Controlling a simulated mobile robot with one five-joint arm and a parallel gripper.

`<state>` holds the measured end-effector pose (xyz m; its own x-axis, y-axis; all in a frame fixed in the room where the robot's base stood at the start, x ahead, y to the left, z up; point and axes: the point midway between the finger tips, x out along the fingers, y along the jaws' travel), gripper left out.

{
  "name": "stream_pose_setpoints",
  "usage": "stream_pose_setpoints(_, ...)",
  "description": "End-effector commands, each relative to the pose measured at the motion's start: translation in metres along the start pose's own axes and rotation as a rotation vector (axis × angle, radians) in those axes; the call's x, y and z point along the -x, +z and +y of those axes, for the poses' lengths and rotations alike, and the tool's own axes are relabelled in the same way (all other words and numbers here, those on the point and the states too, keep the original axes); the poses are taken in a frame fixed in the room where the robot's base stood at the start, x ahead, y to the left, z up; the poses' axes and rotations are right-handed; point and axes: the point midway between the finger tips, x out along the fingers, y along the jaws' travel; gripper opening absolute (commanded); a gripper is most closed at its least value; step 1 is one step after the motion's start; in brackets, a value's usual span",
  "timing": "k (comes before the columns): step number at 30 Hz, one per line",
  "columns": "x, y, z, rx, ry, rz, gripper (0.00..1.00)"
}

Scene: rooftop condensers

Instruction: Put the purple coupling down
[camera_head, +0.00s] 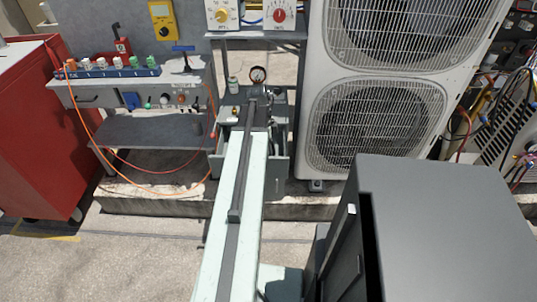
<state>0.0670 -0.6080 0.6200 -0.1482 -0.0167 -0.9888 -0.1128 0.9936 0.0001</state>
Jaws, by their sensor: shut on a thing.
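My arm reaches away from me over a grey open-topped bin or drawer (282,160) between the bench and the condenser. My gripper (264,96) is at the arm's far end, small and mostly hidden behind the arm. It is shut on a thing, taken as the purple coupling. I cannot make out the coupling's colour or shape, because the arm and gripper cover it. I cannot tell whether it touches anything below.
A round gauge (258,75) and a small bottle (233,85) stand around the gripper. The condenser (375,120) is close on the right. A grey bench (175,87) with fittings and orange hoses is left, beside a red cabinet (45,125). A dark grey box (445,225) is front right.

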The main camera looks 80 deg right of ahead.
Motion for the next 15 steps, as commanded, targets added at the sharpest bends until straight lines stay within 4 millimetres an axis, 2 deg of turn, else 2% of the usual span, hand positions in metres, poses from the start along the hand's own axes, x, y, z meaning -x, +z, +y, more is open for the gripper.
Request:
stream_pose_setpoints(6, 0.001, 0.000, 0.000, 0.001, 0.000, 0.000, 0.00)
stream_pose_setpoints(15, -0.009, 0.002, 0.000, 0.001, 0.000, 0.000, 0.00)
